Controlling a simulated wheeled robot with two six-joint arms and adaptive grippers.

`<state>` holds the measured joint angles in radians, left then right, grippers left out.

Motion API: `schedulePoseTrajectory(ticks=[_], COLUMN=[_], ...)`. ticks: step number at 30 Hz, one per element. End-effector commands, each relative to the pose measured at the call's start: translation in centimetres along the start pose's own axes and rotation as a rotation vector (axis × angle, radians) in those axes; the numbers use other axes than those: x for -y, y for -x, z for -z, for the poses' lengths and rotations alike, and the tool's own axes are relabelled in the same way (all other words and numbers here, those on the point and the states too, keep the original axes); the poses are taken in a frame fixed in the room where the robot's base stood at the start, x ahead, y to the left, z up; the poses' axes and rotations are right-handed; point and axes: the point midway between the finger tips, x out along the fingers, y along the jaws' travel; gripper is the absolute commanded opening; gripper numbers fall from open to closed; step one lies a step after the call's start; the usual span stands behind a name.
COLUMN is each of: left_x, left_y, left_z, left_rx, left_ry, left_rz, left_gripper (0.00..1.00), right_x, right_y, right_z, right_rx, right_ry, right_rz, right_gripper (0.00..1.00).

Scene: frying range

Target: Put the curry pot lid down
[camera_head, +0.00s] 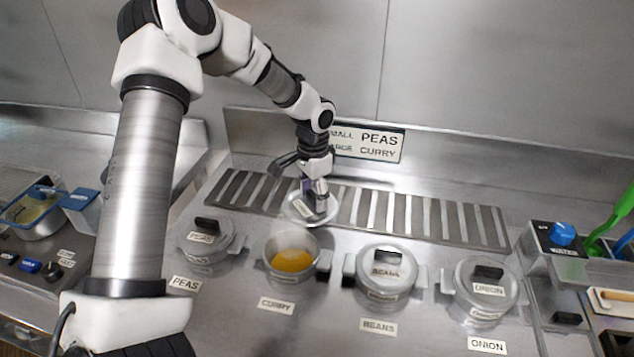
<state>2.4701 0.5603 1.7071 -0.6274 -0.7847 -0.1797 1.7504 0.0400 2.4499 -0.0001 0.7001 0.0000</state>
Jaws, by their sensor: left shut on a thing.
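The curry pot (292,262) stands uncovered in the row of pots, with yellow-orange curry showing inside. The "CURRY" label (276,304) lies in front of it. My left gripper (315,197) is shut on the curry pot lid (300,208), a round, clear-looking lid. The lid is behind the curry pot, over the slatted grille (428,214). I cannot tell whether the lid touches the grille. The gripper hides part of the lid. My right gripper is not in view.
Lidded pots of peas (200,246), beans (372,284) and onion (492,303) flank the curry pot. A sign (370,145) stands behind the grille. A blue-knobbed unit (562,234) is at right, a fryer basket (30,212) at left. The grille's right part is clear.

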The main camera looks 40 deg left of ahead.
Motion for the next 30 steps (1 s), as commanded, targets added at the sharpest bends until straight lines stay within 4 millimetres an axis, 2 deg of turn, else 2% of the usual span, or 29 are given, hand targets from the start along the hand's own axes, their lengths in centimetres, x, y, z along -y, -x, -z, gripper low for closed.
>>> schedulePoseTrajectory(ticks=[6,12,17,23,30], left_x=[4.1,7.1,7.7,7.7,7.7], left_y=[-0.3,-0.7,-1.5,-4.3,-4.6], left_z=[3.0,5.1,5.6,5.5,5.5], left_rx=[0.001,0.001,0.002,0.001,0.0], left_ry=[0.002,0.001,-0.002,-0.001,-0.001], left_rz=[0.003,0.002,0.0,0.0,0.001], left_gripper=[0.22,0.22,0.22,0.22,0.22], right_x=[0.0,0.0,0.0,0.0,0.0], right_y=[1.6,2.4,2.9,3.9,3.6], right_z=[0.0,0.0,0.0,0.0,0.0], right_rx=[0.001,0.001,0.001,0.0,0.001], right_ry=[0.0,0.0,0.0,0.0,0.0], right_rz=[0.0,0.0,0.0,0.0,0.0], right_gripper=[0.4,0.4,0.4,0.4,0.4])
